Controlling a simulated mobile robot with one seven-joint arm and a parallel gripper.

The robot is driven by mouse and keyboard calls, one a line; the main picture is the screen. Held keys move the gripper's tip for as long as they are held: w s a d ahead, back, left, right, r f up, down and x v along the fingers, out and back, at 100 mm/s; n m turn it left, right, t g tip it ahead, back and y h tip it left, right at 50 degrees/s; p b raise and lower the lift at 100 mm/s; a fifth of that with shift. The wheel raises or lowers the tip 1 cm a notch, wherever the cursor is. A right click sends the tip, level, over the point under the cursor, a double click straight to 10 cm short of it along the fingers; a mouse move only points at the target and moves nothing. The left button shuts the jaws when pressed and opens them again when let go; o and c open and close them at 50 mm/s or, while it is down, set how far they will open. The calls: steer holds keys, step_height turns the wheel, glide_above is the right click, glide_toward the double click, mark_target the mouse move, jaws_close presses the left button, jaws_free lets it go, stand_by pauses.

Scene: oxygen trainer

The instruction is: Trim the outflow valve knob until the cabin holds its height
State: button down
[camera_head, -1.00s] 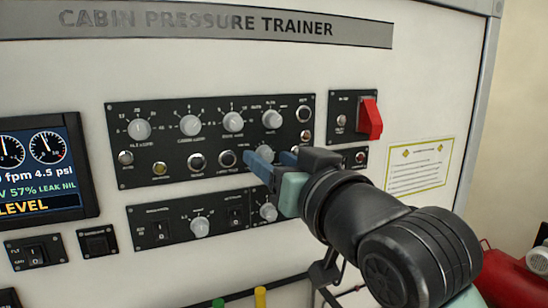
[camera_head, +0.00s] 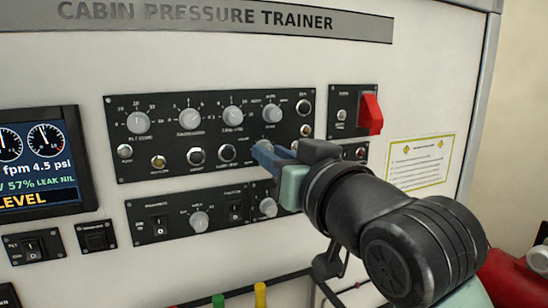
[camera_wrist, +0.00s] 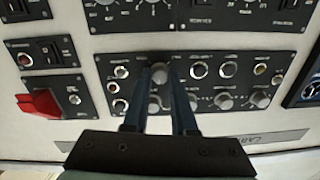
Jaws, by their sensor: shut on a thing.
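The outflow valve knob (camera_wrist: 158,75), a small grey round knob, sits in the lower row of the upper black control panel (camera_head: 178,114). My gripper (camera_head: 262,152) reaches in from the right with its blue fingers at this knob and mostly hides it in the head view. In the wrist view, my gripper (camera_wrist: 159,72) has one finger on each side of the knob and is shut on it. The display (camera_head: 42,160) at the left edge is partly cut off. It shows two dials, "fpm 4.5 psi", "57% LEAK NIL" and "LEVEL" in orange.
A row of grey knobs (camera_head: 190,118) lies just above the gripped one, with round buttons (camera_head: 196,156) beside it. A second panel (camera_head: 168,217) sits below. A red guarded switch (camera_head: 370,114) juts out at the right, near a notice (camera_head: 421,162).

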steer(key=c, duration=0.7)
jaws_free()
steer(key=b+v, duration=0.5)
steer(key=v, duration=0.8)
